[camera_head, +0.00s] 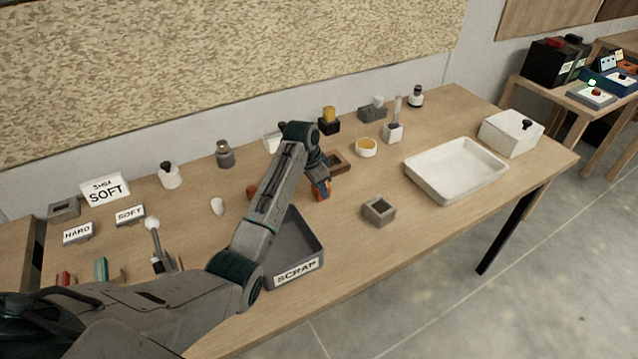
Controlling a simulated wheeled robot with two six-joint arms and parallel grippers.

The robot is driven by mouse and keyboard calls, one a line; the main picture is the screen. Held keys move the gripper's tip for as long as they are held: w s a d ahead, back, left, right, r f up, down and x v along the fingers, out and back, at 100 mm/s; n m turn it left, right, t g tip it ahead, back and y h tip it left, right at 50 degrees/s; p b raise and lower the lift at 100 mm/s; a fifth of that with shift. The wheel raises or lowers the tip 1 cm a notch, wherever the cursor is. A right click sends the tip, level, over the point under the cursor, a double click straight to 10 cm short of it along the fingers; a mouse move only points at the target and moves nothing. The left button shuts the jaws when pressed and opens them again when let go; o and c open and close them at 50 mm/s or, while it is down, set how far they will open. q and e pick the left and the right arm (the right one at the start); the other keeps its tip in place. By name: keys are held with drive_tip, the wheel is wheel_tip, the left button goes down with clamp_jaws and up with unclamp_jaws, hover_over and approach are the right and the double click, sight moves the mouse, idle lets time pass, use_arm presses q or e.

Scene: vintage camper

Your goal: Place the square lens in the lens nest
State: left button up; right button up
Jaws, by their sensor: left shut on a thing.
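My left arm reaches across the table, and its gripper (321,189) points down over the middle of the table. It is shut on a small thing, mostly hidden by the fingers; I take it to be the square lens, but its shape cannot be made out. A grey square block with a square recess (379,210), likely the lens nest, stands to the right of the gripper and nearer the front edge. Its recess looks empty. The gripper is apart from this block. My right gripper is not in view.
A dark tray labelled SCRAP (296,271) lies partly behind my left arm. A brown open box (339,164) is just behind the gripper. A large white tray (456,171) and a white lidded box (511,133) stand at right. Bare wood surrounds the grey block.

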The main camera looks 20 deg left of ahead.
use_arm(q)
drive_tip(key=o, duration=0.7)
drive_tip(key=shift+f, duration=0.15)
drive_tip(key=o, duration=0.4)
